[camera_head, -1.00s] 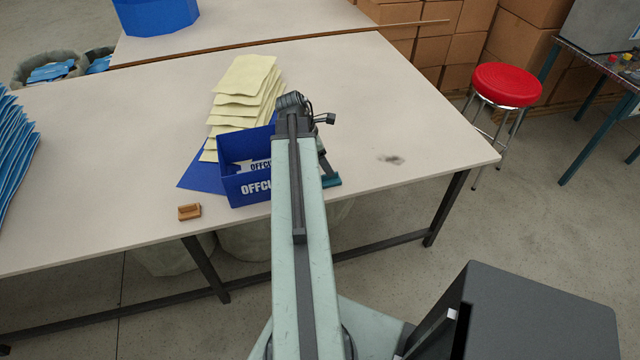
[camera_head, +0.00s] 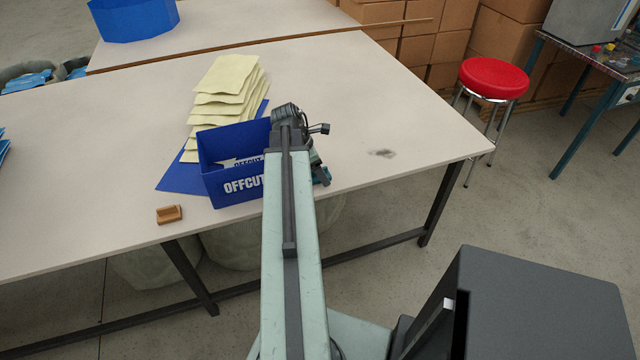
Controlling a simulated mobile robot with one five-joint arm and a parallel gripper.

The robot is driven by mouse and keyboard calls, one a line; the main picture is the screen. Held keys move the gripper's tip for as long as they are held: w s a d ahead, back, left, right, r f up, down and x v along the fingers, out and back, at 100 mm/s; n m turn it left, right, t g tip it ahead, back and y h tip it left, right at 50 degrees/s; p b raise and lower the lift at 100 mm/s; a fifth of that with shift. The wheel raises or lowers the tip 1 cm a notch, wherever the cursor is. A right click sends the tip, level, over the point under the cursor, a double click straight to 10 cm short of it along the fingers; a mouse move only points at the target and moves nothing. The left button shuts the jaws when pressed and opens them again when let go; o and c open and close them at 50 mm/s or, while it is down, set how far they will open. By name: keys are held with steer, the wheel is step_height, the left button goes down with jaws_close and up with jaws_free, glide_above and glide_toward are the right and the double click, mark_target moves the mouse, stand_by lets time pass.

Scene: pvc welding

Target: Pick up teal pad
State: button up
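The teal pad (camera_head: 324,178) shows as a small sliver at the table's front edge, just right of my arm and right of the blue offcut bin. My arm hides most of it. My gripper (camera_head: 318,166) is at the far end of the arm, partly behind it, right at the pad. The fingertips are too small and hidden to tell whether they are apart or shut on the pad. I cannot tell whether the pad rests on the table.
The blue offcut bin (camera_head: 222,187) stands close left of my arm, with pale yellow folded sheets (camera_head: 222,92) behind it. A small wooden block (camera_head: 169,214) lies at the front edge. The table (camera_head: 400,110) is clear to the right. A red stool (camera_head: 494,78) stands beyond.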

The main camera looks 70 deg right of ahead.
steer(key=shift+r, duration=0.1)
steer(key=c, duration=1.4)
step_height(320, 180, up, 10)
steer(key=p, duration=1)
steer(key=shift+r+p, duration=0.1)
steer(key=shift+p, duration=0.2)
